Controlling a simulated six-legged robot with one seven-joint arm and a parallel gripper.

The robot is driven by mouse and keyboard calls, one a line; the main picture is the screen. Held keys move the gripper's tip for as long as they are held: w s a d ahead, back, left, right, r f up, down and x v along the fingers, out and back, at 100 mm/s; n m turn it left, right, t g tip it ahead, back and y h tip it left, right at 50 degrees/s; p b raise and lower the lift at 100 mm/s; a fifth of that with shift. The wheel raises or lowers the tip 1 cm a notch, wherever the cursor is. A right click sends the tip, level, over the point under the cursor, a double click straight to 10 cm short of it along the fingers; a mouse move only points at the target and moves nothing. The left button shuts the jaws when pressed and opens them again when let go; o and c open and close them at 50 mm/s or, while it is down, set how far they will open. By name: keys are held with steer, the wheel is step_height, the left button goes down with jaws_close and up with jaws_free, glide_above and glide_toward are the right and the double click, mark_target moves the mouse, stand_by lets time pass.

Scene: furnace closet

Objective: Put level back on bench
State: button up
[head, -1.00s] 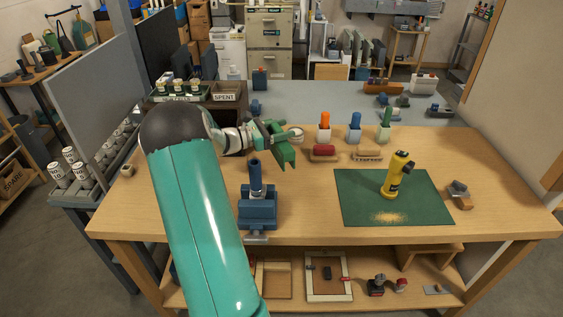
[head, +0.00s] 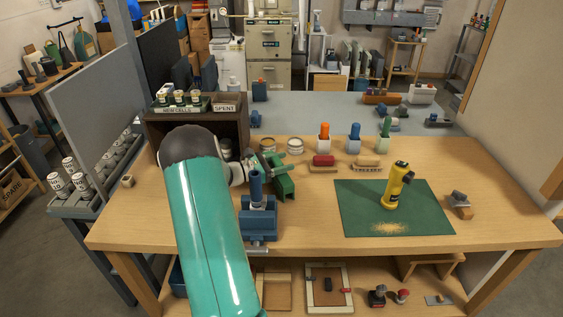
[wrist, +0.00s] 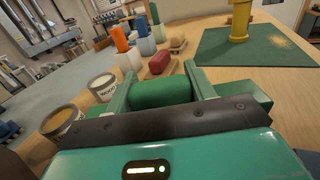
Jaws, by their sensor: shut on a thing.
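A green bar-shaped piece, which I take to be the level (head: 285,187), is held in my gripper (head: 271,168) just behind the blue vise. In the wrist view my gripper (wrist: 160,88) is shut on the level (wrist: 160,93), which lies crosswise between the fingers. Its ends reach past the fingers; the near edge is hidden by the gripper body. The wooden bench (head: 310,225) is below it. I cannot tell whether the level touches the bench top.
A blue vise (head: 258,222) stands close in front. Two cans (head: 295,146) stand behind the gripper. A yellow flashlight (head: 396,187) stands on a green mat (head: 350,222). Bench between vise and mat is clear.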

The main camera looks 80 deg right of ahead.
steer(key=o, duration=1.6)
steer(key=shift+r, duration=0.2)
steer(key=v, duration=1.2)
